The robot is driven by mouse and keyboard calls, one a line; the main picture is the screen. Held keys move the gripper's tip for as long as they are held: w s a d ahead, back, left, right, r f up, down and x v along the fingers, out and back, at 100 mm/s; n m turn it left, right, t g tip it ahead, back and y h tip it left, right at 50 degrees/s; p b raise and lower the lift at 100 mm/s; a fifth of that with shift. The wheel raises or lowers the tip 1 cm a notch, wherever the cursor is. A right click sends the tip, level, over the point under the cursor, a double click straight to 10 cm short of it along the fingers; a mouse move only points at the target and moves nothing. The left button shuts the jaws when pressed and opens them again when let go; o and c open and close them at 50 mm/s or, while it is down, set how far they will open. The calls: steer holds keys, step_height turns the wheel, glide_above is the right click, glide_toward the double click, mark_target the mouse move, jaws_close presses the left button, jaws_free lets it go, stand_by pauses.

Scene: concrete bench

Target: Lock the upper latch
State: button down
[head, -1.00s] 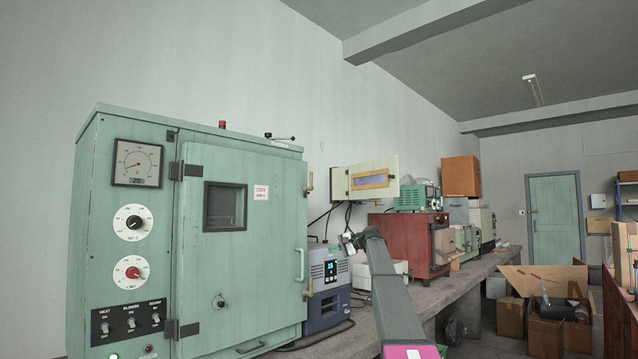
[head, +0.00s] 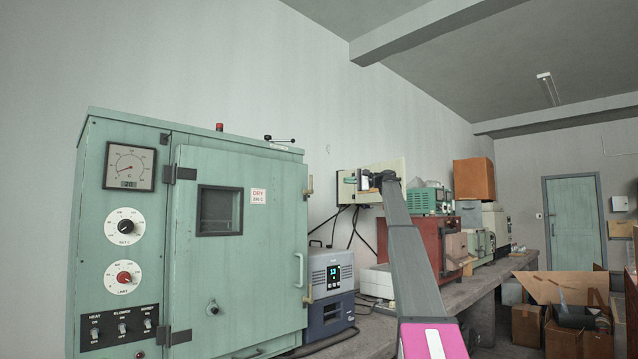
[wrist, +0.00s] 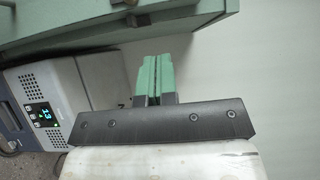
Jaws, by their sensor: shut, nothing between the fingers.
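The green oven cabinet (head: 240,270) stands at left, its door appearing closed. The small brass upper latch (head: 310,186) is on the door's right edge, above the pale handle (head: 299,270). A similar lower latch (head: 309,297) sits below the handle. The latches are too small to tell how far each is turned. My gripper (head: 350,179) is raised to the right of the upper latch, apart from it in the picture. In the wrist view, my gripper's green fingers (wrist: 153,75) are together and empty, with the green cabinet's edge (wrist: 200,24) across the top.
A blue-grey device with a lit display (head: 330,285) stands right of the oven on the concrete bench (head: 478,290). Behind my gripper hangs a cream panel or box (head: 398,168). A red cabinet (head: 432,240) stands farther along. Open cardboard boxes (head: 560,335) are at right.

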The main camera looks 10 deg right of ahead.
steer(key=shift+a, duration=0.1)
steer(key=s+a+x, duration=0.1)
steer(key=s+x, duration=0.1)
steer(key=x, duration=1)
steer(key=shift+s+a, duration=0.15)
steer(key=shift+a, duration=0.15)
